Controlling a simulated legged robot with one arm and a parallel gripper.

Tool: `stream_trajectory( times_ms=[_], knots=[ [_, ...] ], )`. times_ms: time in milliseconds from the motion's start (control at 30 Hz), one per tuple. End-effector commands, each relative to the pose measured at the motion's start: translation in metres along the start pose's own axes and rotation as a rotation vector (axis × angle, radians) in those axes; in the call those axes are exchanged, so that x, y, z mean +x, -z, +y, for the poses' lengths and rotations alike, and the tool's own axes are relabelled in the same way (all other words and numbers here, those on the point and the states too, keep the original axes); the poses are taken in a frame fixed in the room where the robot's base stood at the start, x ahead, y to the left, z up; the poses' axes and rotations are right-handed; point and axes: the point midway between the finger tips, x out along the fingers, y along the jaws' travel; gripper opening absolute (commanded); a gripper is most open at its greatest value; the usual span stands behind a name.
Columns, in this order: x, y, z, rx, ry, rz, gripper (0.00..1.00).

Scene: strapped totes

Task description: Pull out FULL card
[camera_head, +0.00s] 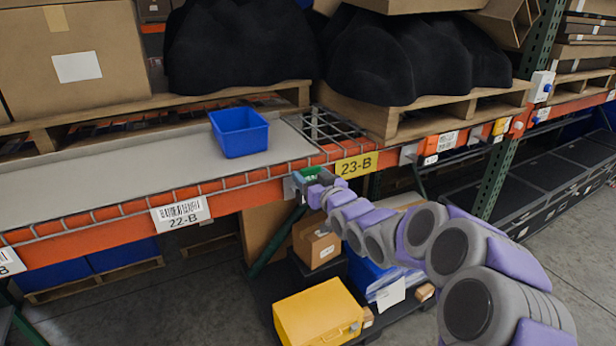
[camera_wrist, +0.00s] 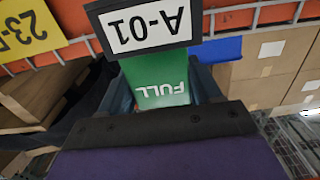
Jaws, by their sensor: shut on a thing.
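The green FULL card (camera_wrist: 157,82) shows upside down in the wrist view, below a black-framed label A-01 (camera_wrist: 143,25). My gripper (camera_wrist: 160,98) has its two fingers on either side of the card and is shut on it. In the head view my gripper (camera_head: 312,184) is at the orange shelf beam, where a small green patch of the card (camera_head: 312,173) shows. The card's upper end is hidden behind the A-01 label in the wrist view.
A blue bin (camera_head: 240,133) stands on the grey shelf. The yellow 23-B label (camera_head: 355,164) is just right of my gripper. Below the beam are a yellow case (camera_head: 318,312) and cardboard boxes (camera_head: 317,243). Black-wrapped pallet loads (camera_head: 425,50) stand behind.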

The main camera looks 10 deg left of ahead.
Motion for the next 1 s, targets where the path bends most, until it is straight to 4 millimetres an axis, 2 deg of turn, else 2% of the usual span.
stream_trajectory(
  times_ms=[1000],
  knots=[
    [0.002, 0.036, -0.001, -0.002, -0.001, 0.002, 0.27]
  ],
)
